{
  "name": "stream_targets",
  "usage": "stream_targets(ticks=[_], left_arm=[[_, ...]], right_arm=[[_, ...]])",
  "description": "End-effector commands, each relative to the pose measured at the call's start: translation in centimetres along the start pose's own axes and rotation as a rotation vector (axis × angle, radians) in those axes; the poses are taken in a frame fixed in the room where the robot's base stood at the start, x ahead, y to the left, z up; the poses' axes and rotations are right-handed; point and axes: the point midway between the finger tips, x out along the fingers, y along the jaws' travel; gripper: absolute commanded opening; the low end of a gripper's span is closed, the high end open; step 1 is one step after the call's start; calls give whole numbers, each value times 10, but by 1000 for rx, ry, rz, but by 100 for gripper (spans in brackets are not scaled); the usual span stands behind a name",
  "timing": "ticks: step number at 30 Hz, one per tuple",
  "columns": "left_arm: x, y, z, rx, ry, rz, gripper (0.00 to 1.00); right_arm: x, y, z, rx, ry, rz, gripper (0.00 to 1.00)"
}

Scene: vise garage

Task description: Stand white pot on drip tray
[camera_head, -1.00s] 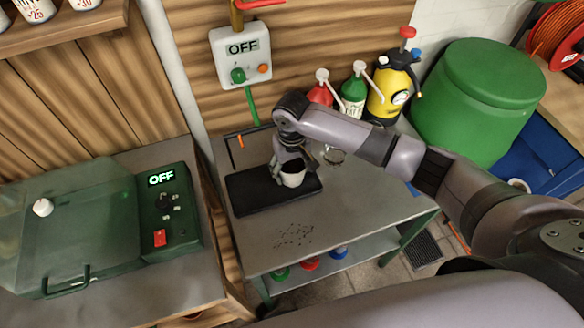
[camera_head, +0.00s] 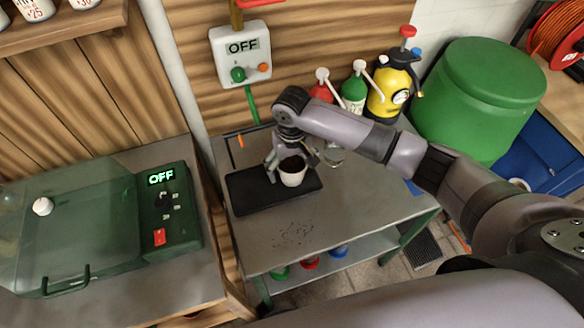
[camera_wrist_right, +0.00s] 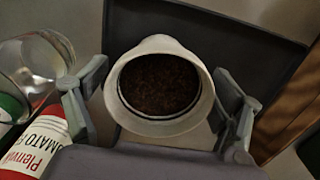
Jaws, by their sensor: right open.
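The white pot (camera_head: 293,176), filled with dark soil, stands upright on the black drip tray (camera_head: 249,194) on the grey bench. In the right wrist view the pot (camera_wrist_right: 160,122) shows its round mouth between the fingers, with the dark tray (camera_wrist_right: 235,30) behind it. My right gripper (camera_head: 290,160) is open around the pot's upper part; in the wrist view its fingers (camera_wrist_right: 160,105) stand apart on both sides, with a gap to the pot. My left gripper is not in view.
A clear glass (camera_head: 334,155) stands right of the pot. Red and green spray bottles (camera_head: 354,92) and a yellow sprayer (camera_head: 392,90) stand at the back right. Dark crumbs (camera_head: 293,234) lie on the front of the bench (camera_head: 360,205). A green-lidded machine (camera_head: 75,235) is at left.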

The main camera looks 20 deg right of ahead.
Motion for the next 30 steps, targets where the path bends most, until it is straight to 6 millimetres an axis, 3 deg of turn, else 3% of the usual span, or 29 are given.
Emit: stream_targets(ticks=[9, 15, 21, 30], left_arm=[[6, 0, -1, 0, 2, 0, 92], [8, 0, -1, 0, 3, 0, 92], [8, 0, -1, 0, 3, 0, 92], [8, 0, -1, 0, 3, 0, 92]], right_arm=[[-68, 0, -1, -1, 5, -2, 86], [-99, 0, -1, 0, 2, 0, 86], [-110, 0, 0, 0, 1, 0, 86], [-110, 0, 0, 0, 0, 0, 86]])
